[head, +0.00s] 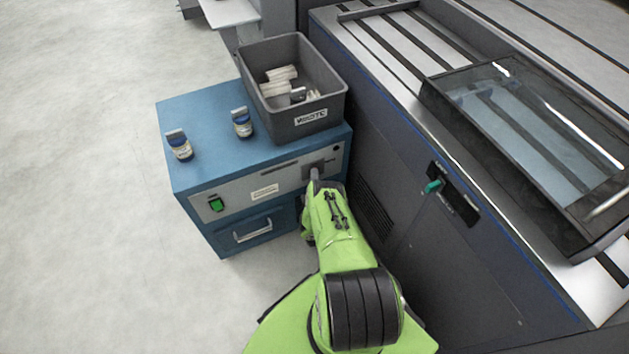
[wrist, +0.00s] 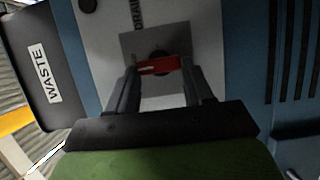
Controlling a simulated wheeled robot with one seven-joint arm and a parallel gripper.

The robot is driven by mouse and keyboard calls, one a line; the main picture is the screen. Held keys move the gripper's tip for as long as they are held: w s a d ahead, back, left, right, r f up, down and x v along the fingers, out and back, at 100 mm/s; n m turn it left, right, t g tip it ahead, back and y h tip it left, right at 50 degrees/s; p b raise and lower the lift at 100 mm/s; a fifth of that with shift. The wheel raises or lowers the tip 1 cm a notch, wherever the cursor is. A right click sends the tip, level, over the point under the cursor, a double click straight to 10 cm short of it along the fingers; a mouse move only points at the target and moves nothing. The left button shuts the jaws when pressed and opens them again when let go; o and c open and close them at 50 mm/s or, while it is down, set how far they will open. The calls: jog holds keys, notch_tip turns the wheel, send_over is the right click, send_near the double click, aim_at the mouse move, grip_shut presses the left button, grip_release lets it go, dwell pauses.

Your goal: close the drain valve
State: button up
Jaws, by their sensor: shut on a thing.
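The drain valve's red handle (wrist: 158,66) shows in the wrist view, in front of a grey plate marked DRAIN on the cabinet's light panel. The handle lies crosswise, nearly level in that view. My gripper (wrist: 160,75) has its two dark fingers at either end of the handle and is shut on it. In the head view my gripper (head: 315,172) reaches the right end of the blue cabinet's front panel (head: 236,198), and the arm and fingers hide the handle there. The letters around the plate are partly cut off.
A grey WASTE bin (head: 323,124) with pale items stands on the blue cabinet (head: 205,118). A green switch (head: 216,204) and a drawer handle (head: 252,232) are left. The dark machine (head: 400,205) is close on the right.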

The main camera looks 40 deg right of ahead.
jog(key=shift+s+f, duration=0.1)
dwell(0.3)
jog(key=o, duration=1)
jog(key=shift+o, duration=0.2)
